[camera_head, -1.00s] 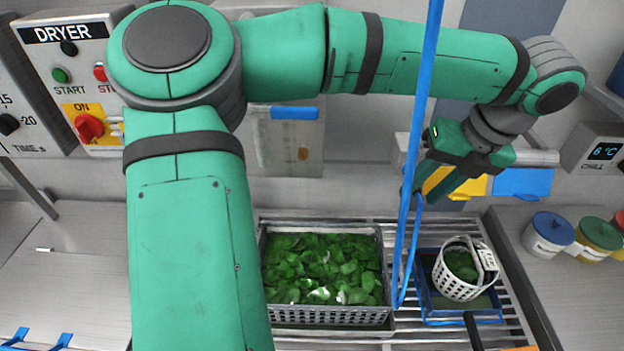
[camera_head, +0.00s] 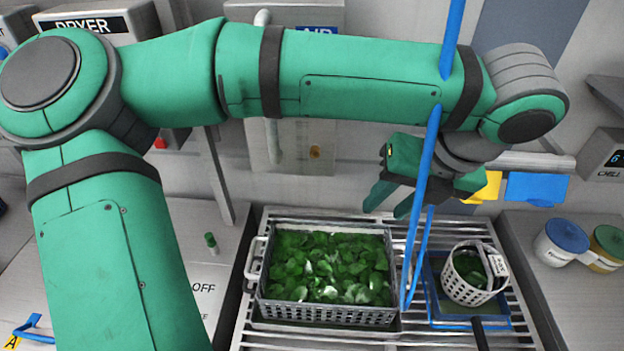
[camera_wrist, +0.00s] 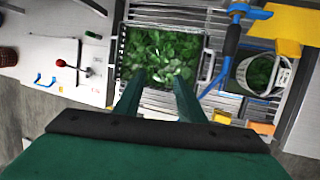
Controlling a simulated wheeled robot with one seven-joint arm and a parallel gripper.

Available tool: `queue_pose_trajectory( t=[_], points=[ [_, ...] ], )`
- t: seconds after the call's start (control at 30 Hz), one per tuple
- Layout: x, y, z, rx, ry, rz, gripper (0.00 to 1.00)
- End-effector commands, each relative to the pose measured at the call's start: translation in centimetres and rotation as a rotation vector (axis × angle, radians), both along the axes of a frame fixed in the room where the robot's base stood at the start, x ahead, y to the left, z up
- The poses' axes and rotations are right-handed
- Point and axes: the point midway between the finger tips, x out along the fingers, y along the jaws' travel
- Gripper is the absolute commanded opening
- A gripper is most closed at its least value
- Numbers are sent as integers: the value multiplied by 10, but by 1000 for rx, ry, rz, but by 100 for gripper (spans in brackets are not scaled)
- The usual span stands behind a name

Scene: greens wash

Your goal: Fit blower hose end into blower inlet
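A blue hose (camera_head: 423,165) hangs from above, crosses in front of my forearm and runs down between the crate and the small basket. My gripper (camera_head: 384,212) is above the back of the slatted rack, left of the hose. In the wrist view my gripper (camera_wrist: 158,78) has its fingers apart with nothing between them.
A grey crate of leaves (camera_head: 330,313) stands on the slatted rack (camera_head: 408,335). Right of it a white basket (camera_head: 467,292) sits in a blue tray (camera_head: 437,312). Lidded tubs (camera_head: 562,238) stand at the right. The dryer panel (camera_head: 95,22) is behind my arm.

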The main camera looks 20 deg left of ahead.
Motion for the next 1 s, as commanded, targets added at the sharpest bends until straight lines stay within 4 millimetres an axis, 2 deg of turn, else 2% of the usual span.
queue_pose_trajectory(
  t=[0.6,0.8,1.0],
  points=[
    [-11,103,14,21,-83,6,36],
    [-13,125,17,25,-101,6,36],
    [-13,133,19,29,-107,4,36]
  ],
)
